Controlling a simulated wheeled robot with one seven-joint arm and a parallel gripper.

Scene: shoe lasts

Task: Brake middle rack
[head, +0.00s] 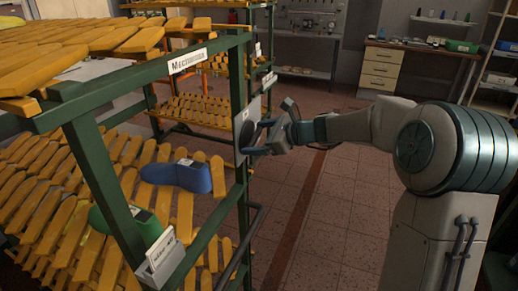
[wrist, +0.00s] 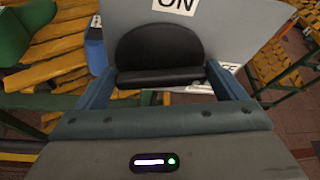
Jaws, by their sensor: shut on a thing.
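A green-framed rack (head: 165,75) stands at the left, with a grey brake plate (head: 241,128) on its right end post. In the wrist view the plate (wrist: 225,25) carries an "ON" label (wrist: 176,5) at the top and a second label, partly hidden, lower right. A black rounded brake knob (wrist: 160,50) sits on the plate. My gripper (head: 256,137) reaches the plate from the right. In the wrist view its two blue-grey fingers (wrist: 161,82) stand either side of the knob, shut on it. The finger contact is partly hidden in the head view.
Yellow shoe lasts (head: 60,170) fill the rack's sloping shelves, with a blue last (head: 178,175) and a green one (head: 145,228) among them. Another rack (head: 205,105) stands behind. A desk with drawers (head: 378,75) is at the back.

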